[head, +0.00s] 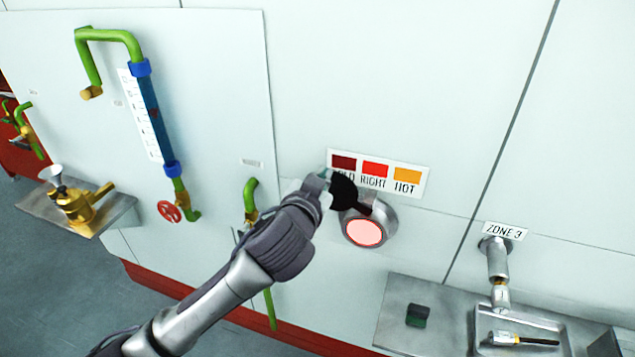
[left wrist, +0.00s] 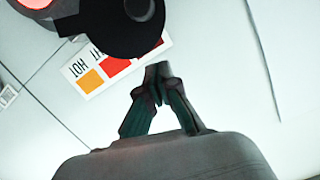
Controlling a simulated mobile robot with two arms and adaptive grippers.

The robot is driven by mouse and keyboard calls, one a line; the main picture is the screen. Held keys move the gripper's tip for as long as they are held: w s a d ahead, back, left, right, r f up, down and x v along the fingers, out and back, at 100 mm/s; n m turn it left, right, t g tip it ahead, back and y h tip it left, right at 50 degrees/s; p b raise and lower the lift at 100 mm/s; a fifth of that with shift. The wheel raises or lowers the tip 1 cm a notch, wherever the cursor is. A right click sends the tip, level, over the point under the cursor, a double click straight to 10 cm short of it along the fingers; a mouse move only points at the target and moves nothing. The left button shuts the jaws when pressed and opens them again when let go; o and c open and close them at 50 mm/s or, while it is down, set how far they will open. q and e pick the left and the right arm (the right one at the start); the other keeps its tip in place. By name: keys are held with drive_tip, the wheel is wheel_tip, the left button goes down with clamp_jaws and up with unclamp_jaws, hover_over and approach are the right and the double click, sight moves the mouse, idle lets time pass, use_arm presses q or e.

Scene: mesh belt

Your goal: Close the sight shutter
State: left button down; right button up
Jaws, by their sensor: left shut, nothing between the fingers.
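The sight port (head: 364,232) is a round metal ring with a glowing pink glass, on the pale wall below the color label. The glass is uncovered. The sight shutter (head: 344,192) is a black disc swung to the upper left of the port, on a short dark arm. In the left wrist view the shutter (left wrist: 128,28) shows large, and part of the glowing port (left wrist: 36,4) is at the top left corner. My left gripper (head: 326,176) is shut and empty at the disc's outer edge; its fingertips (left wrist: 158,72) lie close to the rim. I cannot tell whether they touch.
A color label (head: 407,177) is on the wall behind the shutter. A green pipe (head: 250,195) is to the left. A metal shelf (head: 397,315) with a dark block (head: 417,315) and a tray (head: 562,335) is at the lower right.

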use_arm(q)
drive_tip(key=f, duration=0.2)
drive_tip(key=a+f+p, duration=0.1)
drive_tip(key=f, duration=0.1)
drive_tip(key=shift+w, duration=0.35)
use_arm(e)
drive_tip(key=shift+w+d+r, duration=0.4)
drive_tip(key=shift+w+r, duration=0.2)
drive_tip(key=shift+r, duration=0.1)
